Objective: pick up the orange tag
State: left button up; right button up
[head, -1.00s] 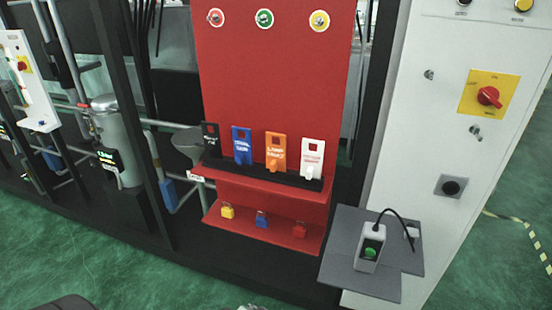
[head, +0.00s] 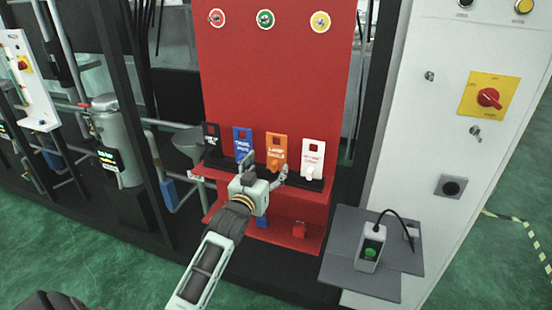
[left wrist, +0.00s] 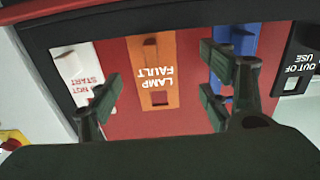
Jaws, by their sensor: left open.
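The orange tag (head: 277,148) stands upright in the black rack on the red board, between the blue tag (head: 242,142) and the white tag (head: 313,155). In the left wrist view the orange tag (left wrist: 152,75) appears upside down, reading "LAMP FAULT", with a square hole. My left gripper (head: 264,168) is open in front of the rack, its fingers spread to either side of the orange tag and apart from it. In the left wrist view the gripper (left wrist: 165,95) has one finger over the white tag's edge and one over the blue tag. My right gripper is not in view.
A black tag (head: 211,136) stands at the rack's left end. A red padlock (head: 299,229) is on the lower red shelf (head: 308,243). A grey shelf (head: 345,227) with a green-button box (head: 370,248) juts out at right.

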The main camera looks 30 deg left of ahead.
aim_at(276, 159)
pick_arm(q)
jog(key=x, duration=0.1)
jog(key=p+x, duration=0.1)
jog(key=x, duration=0.1)
jog(key=p+x, duration=0.1)
jog(key=x, duration=0.1)
jog(key=shift+w+d+f, duration=0.1)
jog(key=shift+w+d, duration=0.2)
jog(key=shift+d, duration=0.05)
jog(key=shift+w+f, duration=0.15)
jog(key=shift+w, duration=0.15)
jog(key=shift+a, duration=0.1)
jog(key=c, duration=1.3)
